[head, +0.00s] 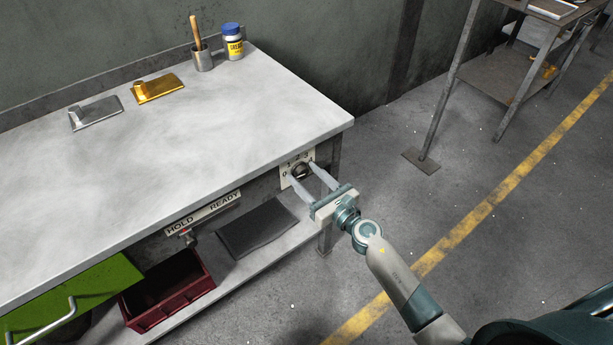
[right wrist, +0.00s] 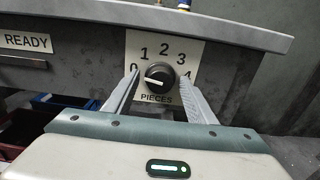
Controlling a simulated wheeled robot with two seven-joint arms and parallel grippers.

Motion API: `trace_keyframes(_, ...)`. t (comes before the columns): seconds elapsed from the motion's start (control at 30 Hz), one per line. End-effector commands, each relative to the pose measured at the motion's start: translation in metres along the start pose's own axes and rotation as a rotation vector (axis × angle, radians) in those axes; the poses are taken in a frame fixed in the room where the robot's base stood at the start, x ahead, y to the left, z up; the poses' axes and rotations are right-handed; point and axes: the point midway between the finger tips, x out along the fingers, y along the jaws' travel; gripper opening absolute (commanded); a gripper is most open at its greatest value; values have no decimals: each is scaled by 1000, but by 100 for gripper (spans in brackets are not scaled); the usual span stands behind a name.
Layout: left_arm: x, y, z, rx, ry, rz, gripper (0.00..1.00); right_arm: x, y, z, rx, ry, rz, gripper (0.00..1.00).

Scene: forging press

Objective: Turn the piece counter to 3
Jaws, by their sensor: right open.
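The piece counter is a round black knob (right wrist: 159,76) on a pale plate (right wrist: 141,44) marked 0 to 4 and PIECES, fixed to the bench front. Its white pointer mark lies toward the left, near the 0. In the head view the knob (head: 301,170) shows partly between the fingers. My right gripper (head: 302,172) is open and empty. Its fingers reach toward the plate, one on each side of the knob; I cannot tell whether they touch it. It also shows in the right wrist view (right wrist: 159,80). My left gripper is out of view.
The bench top (head: 220,110) overhangs just above the plate. Left of the counter are a HOLD/READY label (head: 203,213) with a lever (head: 186,237), a dark mat (head: 258,228) and a red bin (head: 170,300) on the lower shelf.

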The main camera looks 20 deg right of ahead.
Motion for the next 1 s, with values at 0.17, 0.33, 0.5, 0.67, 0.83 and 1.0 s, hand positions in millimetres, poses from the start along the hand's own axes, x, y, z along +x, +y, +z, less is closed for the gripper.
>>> trace_keyframes(0.17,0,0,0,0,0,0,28,0,0,0,0,0,0,39)
trace_keyframes(0.33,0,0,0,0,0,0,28,0,0,0,1,0,0,17)
trace_keyframes(0.5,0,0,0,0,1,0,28,0,0,0,8,0,0,17)
trace_keyframes(0.67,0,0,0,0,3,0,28,0,0,0,39,0,0,18)
trace_keyframes(0.83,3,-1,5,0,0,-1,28,0,0,0,109,1,0,18)
trace_keyframes(1.0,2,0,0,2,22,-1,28,-1,0,0,222,1,-1,18)
